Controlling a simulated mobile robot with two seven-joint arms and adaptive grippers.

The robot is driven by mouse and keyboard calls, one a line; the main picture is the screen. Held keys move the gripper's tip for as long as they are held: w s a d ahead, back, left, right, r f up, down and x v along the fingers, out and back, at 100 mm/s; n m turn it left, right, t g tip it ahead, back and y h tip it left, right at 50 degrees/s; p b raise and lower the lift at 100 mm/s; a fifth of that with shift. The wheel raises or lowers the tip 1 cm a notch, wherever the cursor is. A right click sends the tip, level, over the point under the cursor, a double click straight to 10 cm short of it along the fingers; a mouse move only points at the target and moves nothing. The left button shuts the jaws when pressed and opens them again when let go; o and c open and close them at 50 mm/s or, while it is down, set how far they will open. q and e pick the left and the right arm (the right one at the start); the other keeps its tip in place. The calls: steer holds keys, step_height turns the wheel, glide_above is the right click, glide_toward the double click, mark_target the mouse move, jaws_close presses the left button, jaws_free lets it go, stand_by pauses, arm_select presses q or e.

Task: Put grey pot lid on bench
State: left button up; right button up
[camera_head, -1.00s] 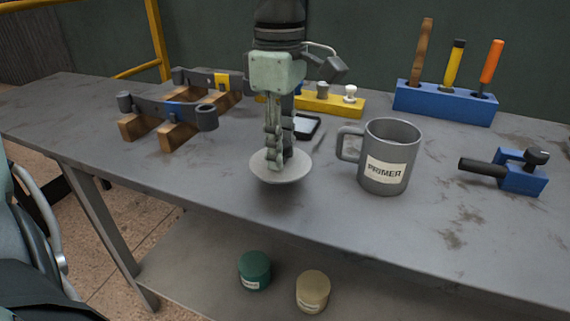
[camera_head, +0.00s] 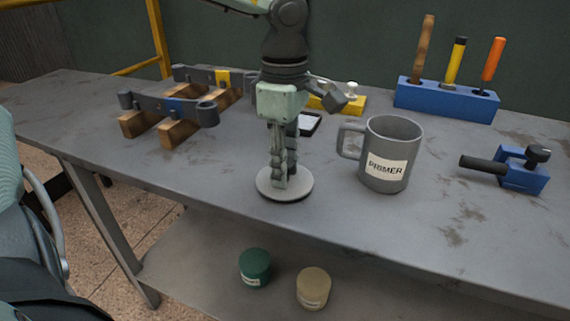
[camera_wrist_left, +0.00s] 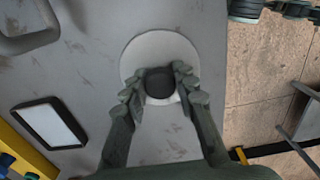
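The grey pot lid (camera_head: 299,190) is a round flat disc lying level on the bench (camera_head: 225,180), near its front edge and left of the mug. In the left wrist view the lid (camera_wrist_left: 140,52) is a pale disc with a dark round knob (camera_wrist_left: 159,83) in its middle. My left gripper (camera_head: 279,183) points straight down over the lid. Its fingers (camera_wrist_left: 160,86) stand on both sides of the knob, closed on it. The lower part of the knob is hidden by the fingers in the head view. My right gripper is not in view.
A grey PRIMER mug (camera_head: 388,150) stands just right of the lid. Wooden blocks with clamps (camera_head: 170,120) are at left, a blue tool rack (camera_head: 445,101) and blue vise (camera_head: 522,172) at right. Two jars (camera_head: 255,266) sit on the lower shelf (camera_head: 205,270).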

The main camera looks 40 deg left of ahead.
arm_select(q)
steer(key=shift+o, duration=1.9)
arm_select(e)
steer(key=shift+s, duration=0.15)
arm_select(q)
steer(key=shift+r, duration=0.45)
step_height(320, 180, up, 11)
steer(key=shift+r+p, duration=0.2)
steer(key=shift+p, duration=0.15)
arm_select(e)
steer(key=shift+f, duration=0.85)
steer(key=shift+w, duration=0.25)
